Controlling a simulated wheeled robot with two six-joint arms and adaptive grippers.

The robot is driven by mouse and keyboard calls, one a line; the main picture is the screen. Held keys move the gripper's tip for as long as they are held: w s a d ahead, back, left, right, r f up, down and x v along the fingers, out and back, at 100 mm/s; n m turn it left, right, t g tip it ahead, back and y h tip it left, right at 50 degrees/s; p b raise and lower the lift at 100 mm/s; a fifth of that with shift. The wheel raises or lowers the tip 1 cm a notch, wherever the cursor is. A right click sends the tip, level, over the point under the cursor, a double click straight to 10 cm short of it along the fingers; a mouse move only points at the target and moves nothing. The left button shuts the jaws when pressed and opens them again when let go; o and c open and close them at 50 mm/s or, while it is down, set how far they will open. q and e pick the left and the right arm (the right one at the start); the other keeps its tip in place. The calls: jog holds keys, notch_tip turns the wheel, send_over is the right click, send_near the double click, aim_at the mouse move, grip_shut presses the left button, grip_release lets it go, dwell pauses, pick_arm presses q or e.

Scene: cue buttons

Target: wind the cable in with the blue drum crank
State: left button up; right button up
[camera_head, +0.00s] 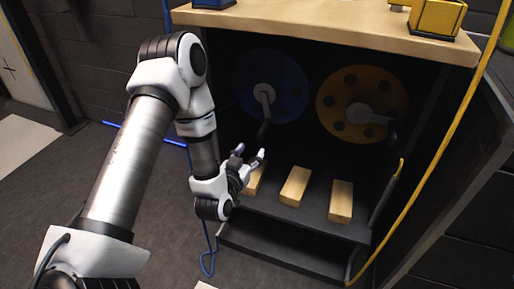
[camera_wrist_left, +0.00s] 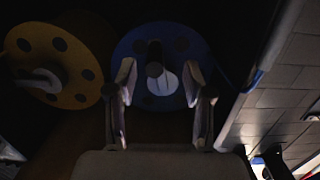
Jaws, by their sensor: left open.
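The blue drum (camera_head: 290,92) sits at the left inside a dark cabinet, with round holes in its face. Its crank (camera_head: 265,98) has a grey arm at the hub and a dark handle pointing down toward me. My left gripper (camera_head: 250,160) is open and empty, just below and left of the handle's end. In the left wrist view the blue drum (camera_wrist_left: 125,48) is ahead, and the crank handle's dark end (camera_wrist_left: 155,69) appears between the open fingertips (camera_wrist_left: 158,76); I cannot tell its depth. A blue cable (camera_head: 207,240) hangs to the floor at the cabinet's left. My right gripper is not in view.
A yellow drum (camera_head: 338,88) with its own crank (camera_head: 362,113) is right of the blue one. Several wooden blocks (camera_head: 295,186) lie on the ledge below. A wooden top (camera_head: 320,22) overhangs the drums. A yellow cable (camera_head: 440,145) runs down the right side.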

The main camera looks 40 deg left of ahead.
aim_at(263, 130)
pick_arm(q)
jog(key=shift+w+d+r+t+b, duration=0.15)
jog(key=shift+w+r+t+b, duration=0.45)
jog(key=shift+w+r, duration=0.5)
jog(key=b+x, duration=0.1)
jog(key=x, duration=0.6)
jog(key=shift+w+f, duration=0.1)
jog(key=shift+f, duration=0.05)
grip_shut()
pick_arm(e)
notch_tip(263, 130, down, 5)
